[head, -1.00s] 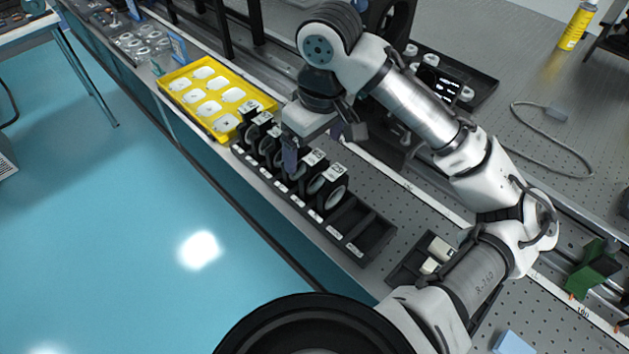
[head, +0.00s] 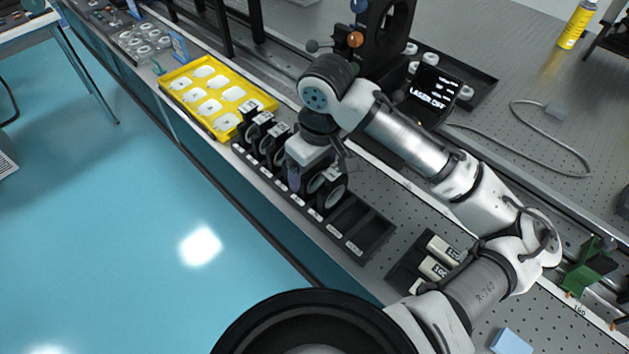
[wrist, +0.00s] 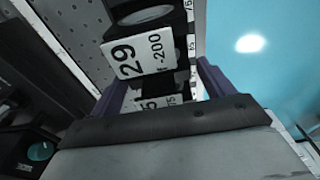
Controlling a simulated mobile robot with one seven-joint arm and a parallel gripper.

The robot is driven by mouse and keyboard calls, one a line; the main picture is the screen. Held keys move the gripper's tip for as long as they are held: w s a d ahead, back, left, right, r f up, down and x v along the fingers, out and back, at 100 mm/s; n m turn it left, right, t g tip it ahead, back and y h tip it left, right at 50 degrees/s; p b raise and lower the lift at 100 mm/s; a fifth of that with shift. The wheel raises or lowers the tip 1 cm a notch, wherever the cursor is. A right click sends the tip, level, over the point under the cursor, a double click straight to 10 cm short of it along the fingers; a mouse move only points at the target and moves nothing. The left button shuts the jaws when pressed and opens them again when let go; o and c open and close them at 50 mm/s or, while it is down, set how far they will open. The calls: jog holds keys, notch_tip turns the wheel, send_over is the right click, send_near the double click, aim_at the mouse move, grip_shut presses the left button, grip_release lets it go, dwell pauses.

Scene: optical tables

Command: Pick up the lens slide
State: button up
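Several black lens slides with round lenses and white number labels stand upright in a black slotted rack (head: 343,246). My gripper (head: 294,180) is low over the rack's middle, among the slides, and hides part of them. In the wrist view my gripper (wrist: 163,88) is open, with a purple finger on either side. A lens slide labelled 29 and -200 (wrist: 140,57) shows just ahead of the gap between the fingers. Another label (wrist: 157,103) lies between the fingers, nearer the palm and partly hidden. I cannot tell whether the fingers touch any slide.
A yellow tray (head: 173,98) with white pieces lies beyond the rack. A small dark bin of labelled blocks (head: 440,268) is at the right. A display reading LASER OFF (head: 434,95) and dark optics stand behind my arm. The rack's near-right slots are empty.

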jog(key=c, duration=1.2)
